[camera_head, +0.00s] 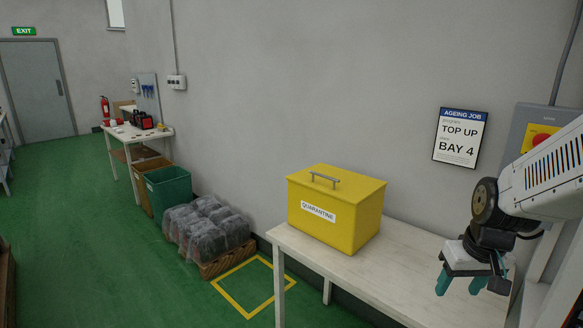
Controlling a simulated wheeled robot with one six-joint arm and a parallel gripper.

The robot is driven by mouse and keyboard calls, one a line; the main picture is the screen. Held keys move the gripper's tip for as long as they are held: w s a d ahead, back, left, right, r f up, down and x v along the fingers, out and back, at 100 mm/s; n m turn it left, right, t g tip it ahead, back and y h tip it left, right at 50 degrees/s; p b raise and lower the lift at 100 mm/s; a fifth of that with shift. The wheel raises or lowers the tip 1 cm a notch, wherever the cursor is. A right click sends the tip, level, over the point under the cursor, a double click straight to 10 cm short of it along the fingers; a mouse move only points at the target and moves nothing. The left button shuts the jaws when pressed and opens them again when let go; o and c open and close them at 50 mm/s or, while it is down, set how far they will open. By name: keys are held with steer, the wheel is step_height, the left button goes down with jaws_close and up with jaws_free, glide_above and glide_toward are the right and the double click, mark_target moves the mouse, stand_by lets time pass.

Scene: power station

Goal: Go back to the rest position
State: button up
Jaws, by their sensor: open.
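My gripper (460,285) is at the right of the head view, at the end of my white arm. Its two teal fingertips point down and stand apart with nothing between them. It is over the right part of a pale table (302,255), to the right of a yellow quarantine box (362,217). The box has a closed lid with a grey handle, and my gripper is apart from it. How high my fingertips are above the table is hard to tell.
A wall sign (460,138) and a grey panel with a red button (540,138) are behind my arm. A wrapped pallet (208,232), a green bin (170,190) and a workbench (128,134) line the wall. The green floor (90,240) at left is clear.

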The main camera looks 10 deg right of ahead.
steer(key=s+a+r, duration=0.5)
steer(key=s, duration=0.2)
steer(key=s+a+r+n+g, duration=0.1)
steer(key=s+a+r, duration=0.4)
steer(key=s, duration=0.3)
steer(key=shift+a+n, duration=0.3)
steer(key=shift+a, duration=0.3)
